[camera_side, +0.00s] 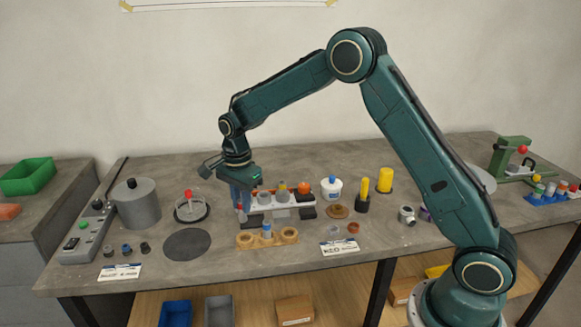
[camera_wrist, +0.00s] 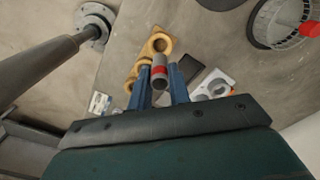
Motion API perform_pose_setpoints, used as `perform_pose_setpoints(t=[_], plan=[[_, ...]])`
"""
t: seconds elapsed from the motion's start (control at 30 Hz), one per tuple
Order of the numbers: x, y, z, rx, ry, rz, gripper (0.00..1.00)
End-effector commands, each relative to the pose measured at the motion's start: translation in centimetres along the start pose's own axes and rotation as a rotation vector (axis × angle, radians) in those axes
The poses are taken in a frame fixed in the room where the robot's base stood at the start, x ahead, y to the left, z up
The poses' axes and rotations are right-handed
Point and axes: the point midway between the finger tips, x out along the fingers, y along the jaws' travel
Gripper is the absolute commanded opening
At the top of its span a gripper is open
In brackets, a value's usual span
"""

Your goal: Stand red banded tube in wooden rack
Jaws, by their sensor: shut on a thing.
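The red banded tube (camera_wrist: 160,72) is grey with a red band, and it sits between the two blue fingers of my gripper (camera_wrist: 161,88) in the wrist view. My gripper is shut on it. In the side view my gripper (camera_side: 241,200) points down behind and left of the wooden rack, and the tube is small and partly hidden there. The wooden rack (camera_side: 246,241) lies near the front of the bench, with open rings at both ends and a blue-topped piece (camera_side: 267,229) at its middle. The rack also shows in the wrist view (camera_wrist: 150,49), partly covered by the tube.
A white and grey fixture (camera_side: 282,210) with coloured pieces stands right behind the rack, close to my gripper. A glass dish (camera_side: 191,210) with a red piece and a dark round pad (camera_side: 187,245) are to the left. A white label card (camera_side: 339,247) lies to the right.

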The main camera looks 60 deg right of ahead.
Motion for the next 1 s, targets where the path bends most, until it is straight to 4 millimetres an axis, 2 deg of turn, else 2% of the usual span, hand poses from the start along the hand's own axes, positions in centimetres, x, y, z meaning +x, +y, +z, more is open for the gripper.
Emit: perform_pose_setpoints(t=[0.27, 0.73, 1.0], plan=[[0.8, 0.0, 0.0, 0.0, 0.0, 0.0, 0.0], [4.1, 0.0, 0.0, -0.001, 0.0, 0.002, 0.0], [4.9, 0.0, 0.0, 0.0, 0.0, 0.0, 0.0]])
